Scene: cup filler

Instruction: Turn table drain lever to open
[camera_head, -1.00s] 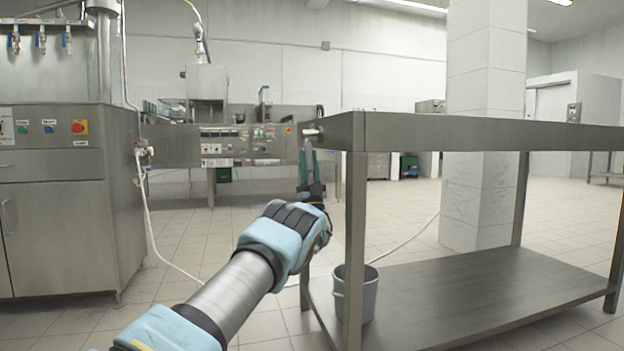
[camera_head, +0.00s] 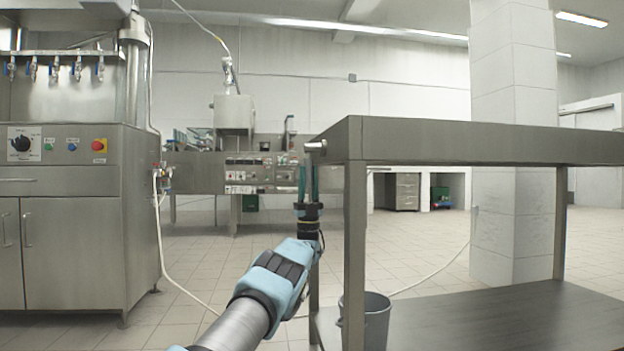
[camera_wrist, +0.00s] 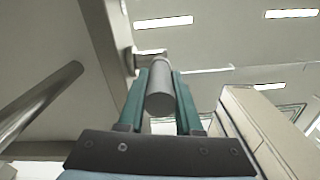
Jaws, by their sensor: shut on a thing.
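The steel table (camera_head: 470,142) stands on the right in the head view. Its drain lever (camera_head: 316,147), a short grey cylinder, sticks out from the table's left end just below the top. My gripper (camera_head: 308,170) points up at it from below, with its green fingers upright. In the wrist view the lever (camera_wrist: 160,98) lies between the fingers of my gripper (camera_wrist: 160,76), which is shut on it. The exact contact is small in the head view. The lever's inner end is partly hidden.
A grey bucket (camera_head: 377,318) stands under the table's left end, by the front leg (camera_head: 354,250). A steel cabinet machine (camera_head: 70,230) is at left, with a white hose (camera_head: 163,240) beside it.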

